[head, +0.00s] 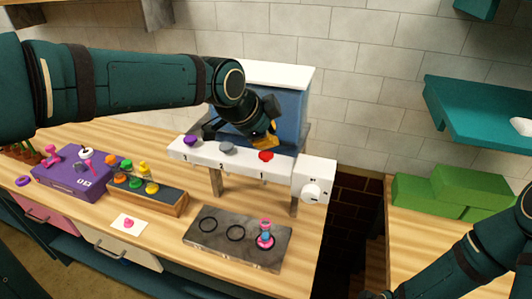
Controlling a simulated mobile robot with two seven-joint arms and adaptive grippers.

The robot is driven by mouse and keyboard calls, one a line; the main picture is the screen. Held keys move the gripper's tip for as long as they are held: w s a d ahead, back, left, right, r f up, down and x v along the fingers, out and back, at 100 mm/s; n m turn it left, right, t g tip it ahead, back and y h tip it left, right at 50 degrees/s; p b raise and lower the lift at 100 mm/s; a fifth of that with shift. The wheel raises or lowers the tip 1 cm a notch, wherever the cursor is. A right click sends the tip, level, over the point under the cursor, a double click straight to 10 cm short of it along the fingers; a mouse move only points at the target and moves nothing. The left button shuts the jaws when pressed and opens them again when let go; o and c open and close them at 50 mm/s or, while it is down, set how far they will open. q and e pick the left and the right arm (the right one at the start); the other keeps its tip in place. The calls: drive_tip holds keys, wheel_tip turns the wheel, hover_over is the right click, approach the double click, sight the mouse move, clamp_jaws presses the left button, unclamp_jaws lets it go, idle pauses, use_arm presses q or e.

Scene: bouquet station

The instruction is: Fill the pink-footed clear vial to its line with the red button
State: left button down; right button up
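The pink-footed vial (265,236) stands upright on the dark grey mat (212,255), at its right ring. It has a pink rim and something blue inside; its line and level are too small to read. The red button (266,156) is on the white front bar of the dispenser (225,160), above the vial. My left gripper (262,139) hangs just behind and above the bar, close to the red button; contact is not clear. Its fingers are dark and partly overlapped, so their opening is unclear.
A purple button (191,140) and a grey button (227,149) share the bar, with a dial (312,192) at its right end. Left are a rack of colored vials (150,196), a purple box (68,178) and a white card (128,223). Green blocks (430,200) are right.

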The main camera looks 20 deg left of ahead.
use_arm(q)
drive_tip(key=shift+f, duration=0.1)
idle(0.5)
drive_tip(key=shift+f+b, duration=0.4)
drive_tip(key=shift+b, duration=0.05)
drive_tip(key=shift+f+b, duration=0.55)
drive_tip(key=shift+f, duration=0.05)
idle(0.7)
drive_tip(key=shift+r, duration=0.1)
drive_tip(key=shift+r+p, duration=0.75)
drive_tip(key=shift+r, duration=0.25)
drive_tip(key=shift+r+p, duration=1.8)
drive_tip(key=shift+r, duration=0.7)
idle(0.8)
